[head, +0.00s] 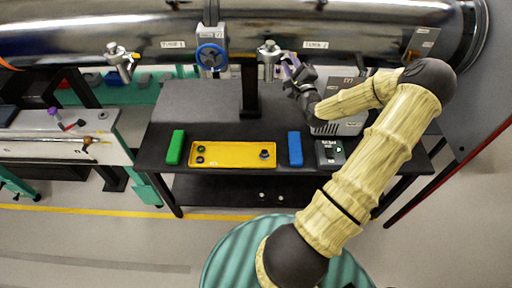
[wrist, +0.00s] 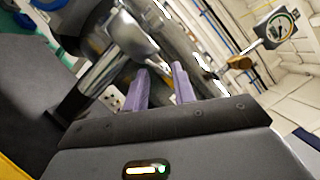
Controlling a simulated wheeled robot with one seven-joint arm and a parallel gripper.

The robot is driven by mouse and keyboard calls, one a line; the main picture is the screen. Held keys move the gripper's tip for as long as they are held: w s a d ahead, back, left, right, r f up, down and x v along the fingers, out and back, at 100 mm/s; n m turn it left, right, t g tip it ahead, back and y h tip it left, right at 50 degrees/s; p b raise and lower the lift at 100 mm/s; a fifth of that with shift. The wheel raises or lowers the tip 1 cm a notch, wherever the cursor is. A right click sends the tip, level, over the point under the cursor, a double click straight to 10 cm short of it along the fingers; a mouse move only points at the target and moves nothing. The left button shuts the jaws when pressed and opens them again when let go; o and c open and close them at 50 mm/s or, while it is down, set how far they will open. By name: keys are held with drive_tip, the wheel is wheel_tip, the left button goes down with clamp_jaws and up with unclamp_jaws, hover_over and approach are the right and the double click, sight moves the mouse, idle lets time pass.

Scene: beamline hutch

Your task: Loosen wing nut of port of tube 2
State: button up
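The steel tube labelled TUBE 2 (head: 316,44) runs across the back in the head view. Its port (head: 268,50) is a short metal stub with a clamp on top, hanging at the tube's front. My gripper (head: 289,66) is just right of this port, with its purple fingertips towards it. In the wrist view the two purple fingers of my gripper (wrist: 160,85) stand apart with a gap between them and hold nothing that I can see. The port's metal pipe and clamp (wrist: 132,38) are left of and beyond the fingers. I cannot make out the wing nut clearly.
Tube 1's port (head: 120,58) and a blue handwheel valve (head: 210,57) are to the left. Below, the black table holds a yellow tray (head: 232,161) with rings, a green block (head: 176,147), a blue block (head: 295,149) and a small device (head: 329,153). A gauge (wrist: 280,27) shows right.

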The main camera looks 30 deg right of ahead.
drive_tip(key=shift+f+m, duration=0.1)
drive_tip(key=shift+m, duration=0.6)
drive_tip(key=b+v, duration=0.4)
drive_tip(key=v, duration=1.3)
drive_tip(key=w+a+f+n+g+y+b, duration=0.2)
drive_tip(key=a+f+n+g, duration=0.3)
drive_tip(key=a+f+n, duration=0.3)
drive_tip(key=w+a+f+n+g+y+b, duration=0.2)
drive_tip(key=w+a+f+n+g, duration=0.1)
drive_tip(key=a+f+n+g, duration=0.3)
wheel_tip(320, 180, down, 2)
drive_tip(key=a+n, duration=0.1)
drive_tip(key=n, duration=0.1)
drive_tip(key=shift+w+a+n+y+b, duration=0.25)
drive_tip(key=shift+a+n+y+b, duration=0.05)
drive_tip(key=shift+a+n, duration=0.1)
drive_tip(key=shift+d, duration=0.1)
